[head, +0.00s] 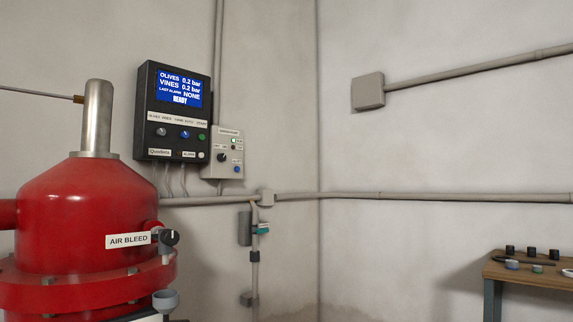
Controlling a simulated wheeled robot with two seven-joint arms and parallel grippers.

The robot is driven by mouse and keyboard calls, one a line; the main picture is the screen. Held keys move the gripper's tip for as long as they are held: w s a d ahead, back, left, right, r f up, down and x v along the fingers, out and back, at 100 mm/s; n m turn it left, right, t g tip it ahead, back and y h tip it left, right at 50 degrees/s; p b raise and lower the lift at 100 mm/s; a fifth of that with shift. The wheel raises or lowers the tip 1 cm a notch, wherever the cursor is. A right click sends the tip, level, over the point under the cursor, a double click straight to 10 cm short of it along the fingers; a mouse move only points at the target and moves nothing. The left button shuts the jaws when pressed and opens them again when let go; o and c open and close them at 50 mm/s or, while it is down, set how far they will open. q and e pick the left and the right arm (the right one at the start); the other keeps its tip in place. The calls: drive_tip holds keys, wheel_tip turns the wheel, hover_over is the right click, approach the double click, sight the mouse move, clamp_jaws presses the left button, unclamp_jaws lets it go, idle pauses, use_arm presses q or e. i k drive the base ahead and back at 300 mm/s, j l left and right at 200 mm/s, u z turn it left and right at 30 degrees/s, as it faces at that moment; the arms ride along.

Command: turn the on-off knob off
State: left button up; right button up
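A small grey control box (227,155) is on the back wall, right of the dark controller. It carries a black knob (222,157), a lit green lamp (234,140) and a blue button (237,169). Its print is too small to read, so I cannot tell whether this is the on-off knob or which way it points. The dark controller (172,112) has a lit screen (179,89) reading READY, and below it a grey-white knob (161,132), a blue knob (185,134) and a green button (201,137). Neither gripper is in view.
A red tank (85,220) with an AIR BLEED label and black knob (171,237) fills the lower left, in front of the wall. A wooden bench (535,273) with small parts stands at the lower right. The floor is not visible.

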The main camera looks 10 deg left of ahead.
sight(221, 156)
drive_tip(key=i+l+z, duration=0.15)
drive_tip(key=i+z, duration=0.5)
drive_tip(key=i, duration=0.15)
drive_tip(key=i+z, duration=0.35)
drive_tip(key=i+u, duration=0.3)
drive_tip(key=i, duration=0.15)
drive_tip(key=i+l+u, duration=0.15)
drive_tip(key=i+u, duration=0.15)
drive_tip(key=i, duration=0.15)
